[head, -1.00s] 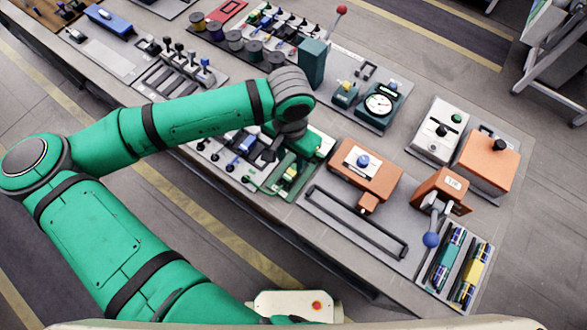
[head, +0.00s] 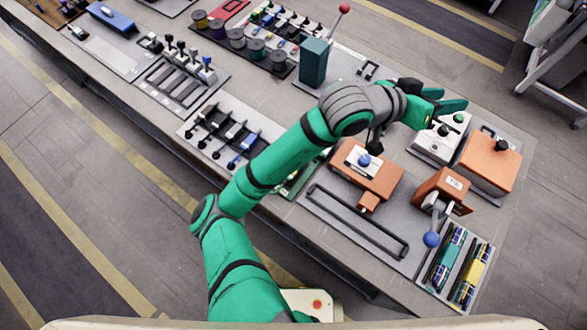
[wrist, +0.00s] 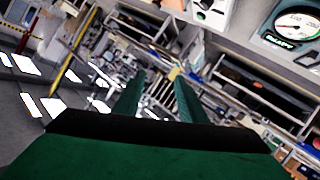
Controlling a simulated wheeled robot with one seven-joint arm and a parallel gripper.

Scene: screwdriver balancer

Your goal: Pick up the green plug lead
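My gripper (head: 447,104) is at the right of the head view, raised over the back right of the bench. In the wrist view its two green fingers (wrist: 157,85) stand apart with nothing held between them. A small green piece (head: 269,19) shows on the board of black-ended leads at the back of the bench. It may be the green plug lead, but it is too small to tell. It lies far to the left of my gripper, which does not touch it.
A dark green block (head: 313,62) stands between that board and my arm. A red-knobbed lever (head: 343,9) rises behind it. A round gauge (wrist: 294,24) shows in the wrist view. Orange boxes (head: 488,162) stand at the right. A rack of black, white and blue plugs (head: 228,135) is at the left front.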

